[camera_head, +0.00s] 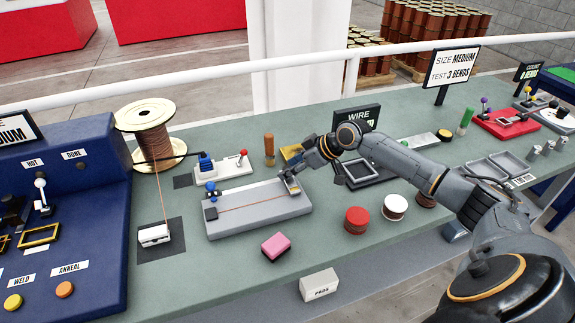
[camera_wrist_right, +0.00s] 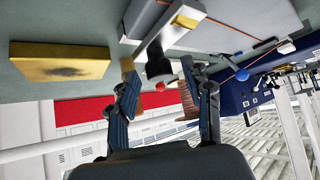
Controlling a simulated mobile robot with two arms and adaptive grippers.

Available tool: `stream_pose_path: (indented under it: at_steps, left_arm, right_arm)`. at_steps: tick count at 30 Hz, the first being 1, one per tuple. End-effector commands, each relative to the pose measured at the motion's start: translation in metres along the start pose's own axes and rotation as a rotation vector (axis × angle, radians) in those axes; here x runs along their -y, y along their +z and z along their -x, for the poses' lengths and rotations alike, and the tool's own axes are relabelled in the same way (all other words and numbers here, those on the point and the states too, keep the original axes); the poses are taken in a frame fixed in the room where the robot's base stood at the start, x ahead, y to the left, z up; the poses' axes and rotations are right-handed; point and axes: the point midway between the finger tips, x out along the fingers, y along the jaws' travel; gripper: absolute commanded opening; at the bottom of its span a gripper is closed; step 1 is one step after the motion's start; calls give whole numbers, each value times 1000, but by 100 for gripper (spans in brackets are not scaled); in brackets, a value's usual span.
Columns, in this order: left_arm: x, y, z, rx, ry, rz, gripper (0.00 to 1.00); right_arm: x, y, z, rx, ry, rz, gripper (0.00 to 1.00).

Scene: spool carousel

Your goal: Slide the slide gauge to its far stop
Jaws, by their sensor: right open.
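What looks like the slide gauge is a grey plate (camera_head: 262,212) with a copper wire along it and a blue-knobbed clamp (camera_head: 211,190) at its left end. At its right end sits a small metal slide piece (camera_head: 292,186); the wrist view shows a metal bar with a yellow tip (camera_wrist_right: 184,21) and a dark round knob (camera_wrist_right: 159,68). My right gripper (camera_head: 297,170) is at this right end. Its fingers (camera_wrist_right: 166,84) are open, apart on either side of the knob in the wrist view; I cannot tell whether they touch it. My left gripper is not in view.
A yellow block (camera_wrist_right: 60,62) lies behind my right gripper. A lever fixture with a red knob (camera_head: 243,153) stands behind the plate. A pink block (camera_head: 276,246), a red-topped spool (camera_head: 356,219) and a white-topped spool (camera_head: 395,206) stand in front. A wire spool (camera_head: 147,125) is at left.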

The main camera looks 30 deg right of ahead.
Motion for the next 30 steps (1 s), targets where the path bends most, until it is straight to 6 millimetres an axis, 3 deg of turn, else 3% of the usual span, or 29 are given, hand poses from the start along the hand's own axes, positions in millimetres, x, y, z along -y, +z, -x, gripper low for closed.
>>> stream_pose_path:
  at_steps: [6, 14, 21, 22, 30]
  left_arm:
    - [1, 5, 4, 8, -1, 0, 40]
    - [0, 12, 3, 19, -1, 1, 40]
    - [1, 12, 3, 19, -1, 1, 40]
    - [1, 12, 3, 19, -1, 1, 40]
    - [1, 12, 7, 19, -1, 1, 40]
  right_arm:
    - [0, 0, -15, -1, 1, 1, 50]
    - [0, 0, -16, 0, 1, 2, 50]
    - [0, 0, -16, 0, 1, 2, 3]
    - [0, 0, -16, 0, 1, 1, 0]
    - [5, -4, -18, -1, -1, 2, 0]
